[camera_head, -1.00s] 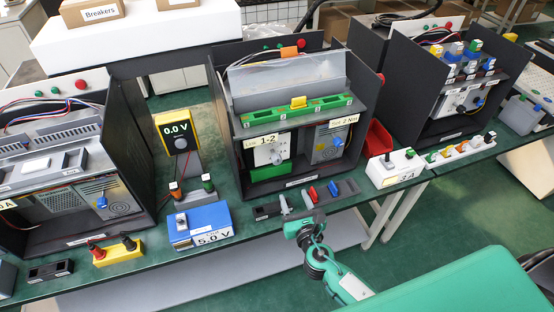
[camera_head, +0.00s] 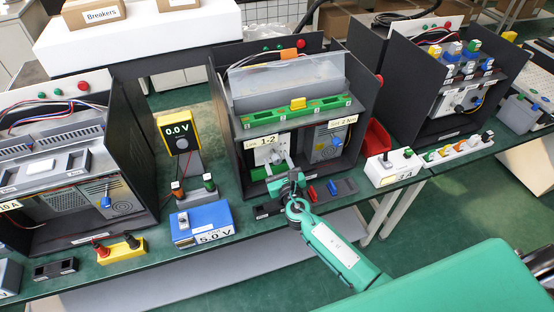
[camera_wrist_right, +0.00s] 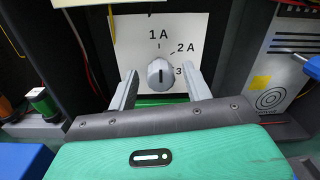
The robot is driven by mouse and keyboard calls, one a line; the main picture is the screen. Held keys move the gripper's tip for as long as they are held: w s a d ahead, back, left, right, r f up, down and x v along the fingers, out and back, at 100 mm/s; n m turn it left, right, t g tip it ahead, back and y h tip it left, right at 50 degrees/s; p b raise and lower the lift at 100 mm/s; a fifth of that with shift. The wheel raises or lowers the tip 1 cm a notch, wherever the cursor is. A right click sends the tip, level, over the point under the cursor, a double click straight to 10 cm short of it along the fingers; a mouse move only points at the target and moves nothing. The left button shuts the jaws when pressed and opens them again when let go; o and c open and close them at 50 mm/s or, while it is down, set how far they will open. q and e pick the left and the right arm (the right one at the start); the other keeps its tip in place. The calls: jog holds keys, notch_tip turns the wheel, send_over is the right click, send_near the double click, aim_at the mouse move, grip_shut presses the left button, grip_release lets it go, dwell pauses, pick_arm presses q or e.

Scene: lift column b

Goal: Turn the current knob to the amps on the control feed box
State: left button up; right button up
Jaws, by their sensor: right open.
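A grey knob (camera_wrist_right: 160,73) sits on a white dial plate (camera_wrist_right: 140,35) marked 1 A, 2 A and a partly hidden 3. The knob's dark line looks roughly vertical. The plate also shows in the head view (camera_head: 262,151), in the middle open box with the Link 1-2 label. My right gripper (camera_wrist_right: 160,82) is open, with one finger on each side of the knob; whether they touch it I cannot tell. In the head view the right gripper (camera_head: 279,170) reaches into the box front from below. My left gripper is not in view.
A white box (camera_head: 392,169) with an A label stands right of the middle box. A blue 5.0 V unit (camera_head: 202,224) and a yellow 0.0 V meter (camera_head: 179,131) stand left. Similar open boxes flank both sides. A dark tray (camera_head: 345,187) lies close beside my right gripper.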

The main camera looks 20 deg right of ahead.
jog(key=shift+w, duration=0.5)
jog(key=c, duration=1)
